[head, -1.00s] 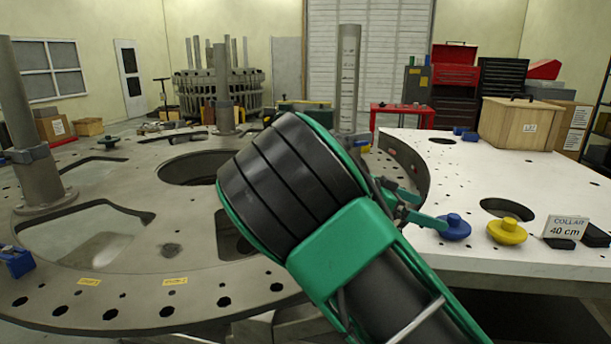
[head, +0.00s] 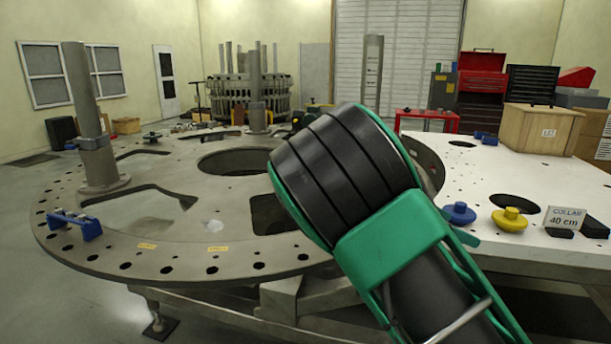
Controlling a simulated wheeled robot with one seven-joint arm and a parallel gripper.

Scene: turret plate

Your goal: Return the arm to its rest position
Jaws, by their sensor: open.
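My arm, black with green bands, rises from the lower right across the middle of the head view. My gripper (head: 464,237) is mostly hidden behind the arm. Only a small green part shows at the arm's right side, in front of the white table near a blue knobbed piece (head: 458,213) in the picture. I see nothing held in the part that shows. Whether it touches the table cannot be seen.
The round grey turret plate (head: 215,258) with holes fills the left, bearing an upright post (head: 84,115) and a blue bracket (head: 75,223). The white table (head: 500,180) at right holds a yellow knobbed piece (head: 510,219), a "COLLAR 40 cm" sign (head: 564,219) and a wooden crate (head: 540,130).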

